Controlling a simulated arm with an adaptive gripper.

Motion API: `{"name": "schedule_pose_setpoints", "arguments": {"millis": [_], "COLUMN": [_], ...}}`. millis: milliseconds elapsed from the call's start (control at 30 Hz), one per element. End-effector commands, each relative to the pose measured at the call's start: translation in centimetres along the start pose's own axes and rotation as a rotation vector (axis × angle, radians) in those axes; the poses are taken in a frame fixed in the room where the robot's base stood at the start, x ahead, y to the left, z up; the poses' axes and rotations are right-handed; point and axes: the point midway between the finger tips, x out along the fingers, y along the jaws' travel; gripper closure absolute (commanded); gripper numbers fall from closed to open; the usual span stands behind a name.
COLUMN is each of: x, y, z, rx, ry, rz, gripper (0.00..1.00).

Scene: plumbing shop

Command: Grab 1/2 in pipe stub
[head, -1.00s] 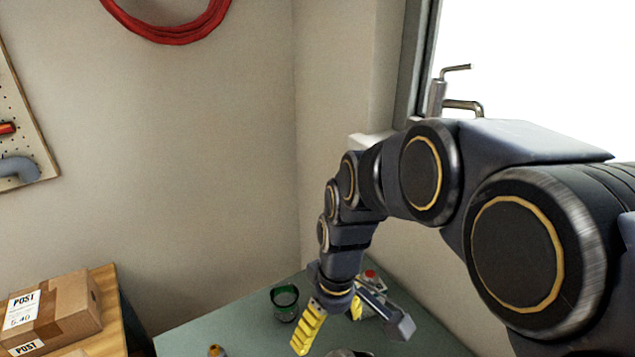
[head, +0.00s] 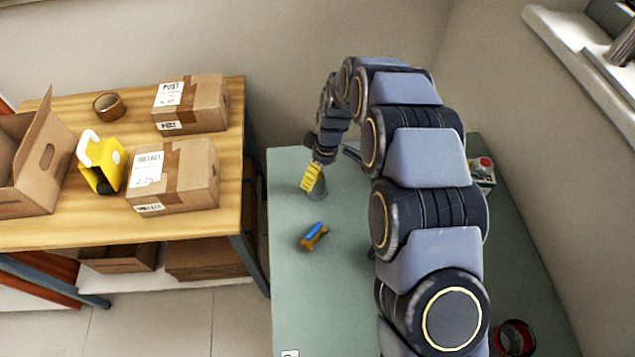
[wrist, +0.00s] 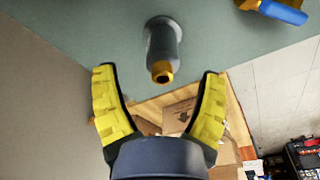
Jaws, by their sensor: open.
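A grey cylinder with a brass-coloured end (wrist: 161,42) stands on the green bench; it looks like the pipe stub, but no size mark is readable. In the wrist view it is beyond my gripper (wrist: 157,72), in line with the gap between the yellow fingers, with its brass end toward the camera. The fingers are apart, with nothing held between them. In the head view my gripper (head: 314,178) is low over the bench at the grey cylinder (head: 319,193), partly covering it. Contact cannot be told there.
A yellow-brown fitting with a blue part (head: 314,236) lies nearby on the green bench (head: 300,290). A red-topped item (head: 482,170) and a dark red ring-like item (head: 515,338) are right of my arm. A wooden table (head: 70,232) with boxes (head: 180,172) stands left.

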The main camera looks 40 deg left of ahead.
Motion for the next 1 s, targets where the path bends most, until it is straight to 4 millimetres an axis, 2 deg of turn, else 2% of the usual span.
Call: {"name": "schedule_pose_setpoints", "arguments": {"millis": [333,600,667,700,767,1000], "x": [4.5,4.8,4.8,4.8,4.8,4.8], "y": [-0.3,-0.2,-0.2,-0.2,-0.2,-0.2], "z": [0.0,0.0,0.0,0.0,0.0,0.0], "rx": [0.0,0.001,0.001,0.001,0.001,0.001], "ry": [0.0,0.002,0.002,0.001,0.001,0.002], "rz": [0.001,0.002,0.002,0.002,0.002,0.003], "gripper": [0.28,0.28,0.54,0.71,0.96,0.96]}}
